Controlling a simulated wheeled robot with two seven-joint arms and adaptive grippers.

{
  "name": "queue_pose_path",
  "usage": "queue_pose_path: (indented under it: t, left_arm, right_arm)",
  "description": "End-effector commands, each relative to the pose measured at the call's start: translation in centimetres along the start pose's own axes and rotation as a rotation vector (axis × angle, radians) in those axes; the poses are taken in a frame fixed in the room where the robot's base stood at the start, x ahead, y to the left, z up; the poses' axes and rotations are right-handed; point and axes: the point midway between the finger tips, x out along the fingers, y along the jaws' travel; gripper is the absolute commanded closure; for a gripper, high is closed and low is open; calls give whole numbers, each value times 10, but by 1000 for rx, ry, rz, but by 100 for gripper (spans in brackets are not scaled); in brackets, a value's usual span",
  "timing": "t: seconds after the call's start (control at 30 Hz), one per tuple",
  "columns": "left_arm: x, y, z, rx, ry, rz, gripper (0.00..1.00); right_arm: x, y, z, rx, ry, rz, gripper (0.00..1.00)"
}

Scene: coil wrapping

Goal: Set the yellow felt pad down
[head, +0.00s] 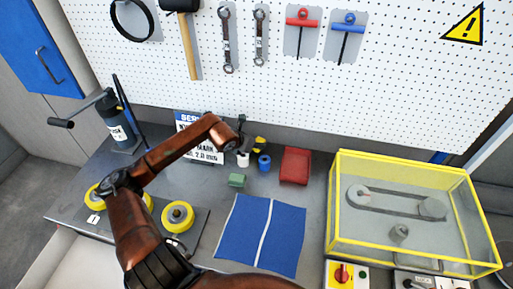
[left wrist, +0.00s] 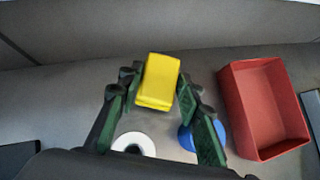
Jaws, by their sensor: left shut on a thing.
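The yellow felt pad (left wrist: 157,84) is a small yellow block between the fingertips of my left gripper (left wrist: 157,92) in the left wrist view. The gripper is shut on it. In the head view the pad (head: 260,143) shows partly, at the end of my left gripper (head: 248,143), near the back of the bench. It appears to be above the bench, beyond a white roll and a blue roll; the exact height cannot be told. My right gripper is not in view.
A red open bin (head: 296,166) stands right of the blue roll (head: 264,163) and white roll (head: 243,160). A yellow-framed guard box (head: 398,170) stands right. A sign (head: 205,154) stands behind the arm.

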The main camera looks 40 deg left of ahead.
Motion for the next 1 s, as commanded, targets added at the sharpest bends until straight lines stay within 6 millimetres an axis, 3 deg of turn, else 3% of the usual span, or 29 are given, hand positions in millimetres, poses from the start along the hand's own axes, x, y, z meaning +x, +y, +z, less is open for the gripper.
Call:
queue_pose_path:
  t: [0.13,0.5,0.53,0.77,1.0]
  left_arm:
    - [16,-2,-17,-2,3,-3,94]
    - [20,-2,-22,0,2,-2,94]
    - [21,-2,-22,0,2,-2,67]
    - [20,-2,-21,0,2,-2,51]
    - [20,-2,-21,0,2,-2,50]
  right_arm:
    - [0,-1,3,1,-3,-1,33]
    - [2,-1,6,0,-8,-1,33]
    - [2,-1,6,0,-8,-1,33]
    - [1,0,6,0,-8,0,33]
    - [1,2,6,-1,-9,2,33]
